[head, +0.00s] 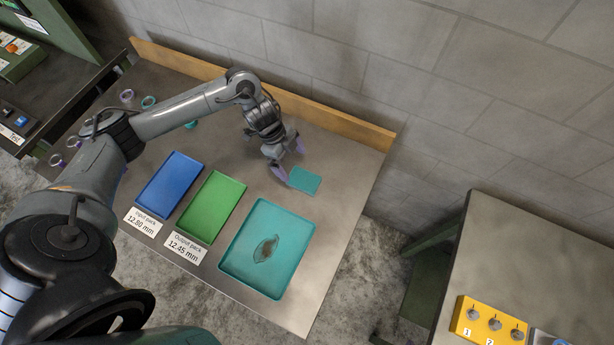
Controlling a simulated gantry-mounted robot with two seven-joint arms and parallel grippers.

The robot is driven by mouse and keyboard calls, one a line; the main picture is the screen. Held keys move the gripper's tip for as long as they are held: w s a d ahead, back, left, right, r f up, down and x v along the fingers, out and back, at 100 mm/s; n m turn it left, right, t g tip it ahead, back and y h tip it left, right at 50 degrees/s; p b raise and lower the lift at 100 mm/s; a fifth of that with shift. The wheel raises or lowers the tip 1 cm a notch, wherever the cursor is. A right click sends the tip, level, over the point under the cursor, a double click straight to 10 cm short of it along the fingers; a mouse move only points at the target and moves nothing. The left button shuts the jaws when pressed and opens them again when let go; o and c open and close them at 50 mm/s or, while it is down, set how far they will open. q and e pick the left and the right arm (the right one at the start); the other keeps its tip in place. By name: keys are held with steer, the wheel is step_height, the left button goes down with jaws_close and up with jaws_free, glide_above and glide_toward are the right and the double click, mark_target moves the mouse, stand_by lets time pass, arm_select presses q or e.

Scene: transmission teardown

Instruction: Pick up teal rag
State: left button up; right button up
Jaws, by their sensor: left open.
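The teal rag (305,180) lies flat on the metal table, behind the teal tray and near the wooden back board. It looks like a small folded rectangle. My left gripper (290,166) is open just to the left of the rag, pointing down, with its purple fingers apart. One finger is close to the rag's left edge; I cannot tell whether it touches. My right gripper is not in view.
A teal tray (231,262) with a dark stain stands in front of the rag. Green (210,228) and blue (169,191) trays lie to its left. Several small rings sit at the far left. A wooden board (345,124) edges the back. The table right of the rag is clear.

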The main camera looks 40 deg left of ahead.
mark_target(303, 179)
arm_select(q)
steer(key=shift+d+x, duration=0.15)
steer(key=shift+x, duration=2)
steer(key=shift+d+x, duration=0.1)
steer(key=shift+x, duration=2.05)
steer(key=shift+s, duration=0.1)
steer(key=shift+c, duration=0.5)
steer(key=c, duration=1)
